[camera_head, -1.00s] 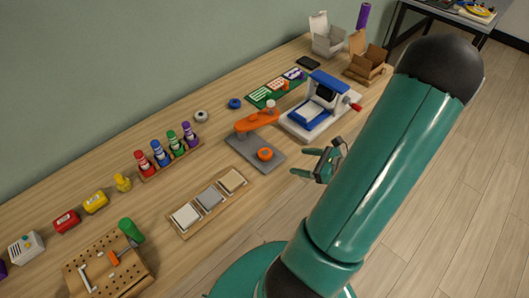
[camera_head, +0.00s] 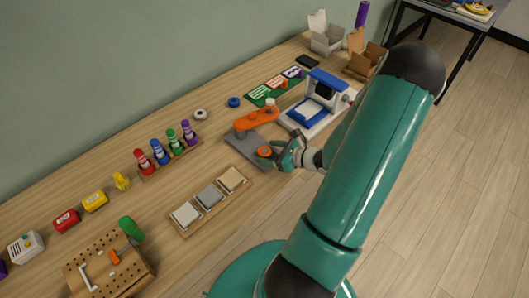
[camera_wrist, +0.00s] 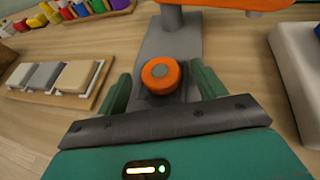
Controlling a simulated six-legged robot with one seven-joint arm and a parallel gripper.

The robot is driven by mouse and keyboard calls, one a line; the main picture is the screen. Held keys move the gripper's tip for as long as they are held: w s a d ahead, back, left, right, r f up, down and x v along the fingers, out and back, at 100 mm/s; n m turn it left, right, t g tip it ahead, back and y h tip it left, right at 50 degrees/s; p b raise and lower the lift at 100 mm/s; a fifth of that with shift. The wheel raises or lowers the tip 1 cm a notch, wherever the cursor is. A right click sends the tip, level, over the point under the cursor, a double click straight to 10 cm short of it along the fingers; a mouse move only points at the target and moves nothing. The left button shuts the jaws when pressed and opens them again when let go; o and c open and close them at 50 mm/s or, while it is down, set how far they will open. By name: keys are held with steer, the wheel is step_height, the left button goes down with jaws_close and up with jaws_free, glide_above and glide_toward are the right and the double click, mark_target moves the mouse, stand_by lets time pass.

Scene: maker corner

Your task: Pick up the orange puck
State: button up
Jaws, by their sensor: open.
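The orange puck (camera_head: 264,152) rests on the near end of a grey base plate (camera_head: 240,143). In the wrist view the puck (camera_wrist: 161,75) is a short orange cylinder with a grey centre, on a dark square patch of the plate. My gripper (camera_head: 277,153) is open beside the puck in the head view. In the wrist view my gripper's green fingers (camera_wrist: 162,88) stand apart, one on each side of the puck, with gaps visible. I cannot tell whether the fingertips reach down to its height.
An orange arm (camera_head: 257,117) stands over the plate's far end. A blue-and-white machine (camera_head: 315,105) is close on the right. A wooden tray with tiles (camera_head: 210,197) lies to the left. Bottles in a rack (camera_head: 170,148) stand further left.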

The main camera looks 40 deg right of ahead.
steer(key=shift+w+a+f, duration=0.1)
steer(key=shift+w+f, duration=0.05)
steer(key=shift+w, duration=0.2)
steer(key=c, duration=1.1)
steer(key=shift+c, duration=0.2)
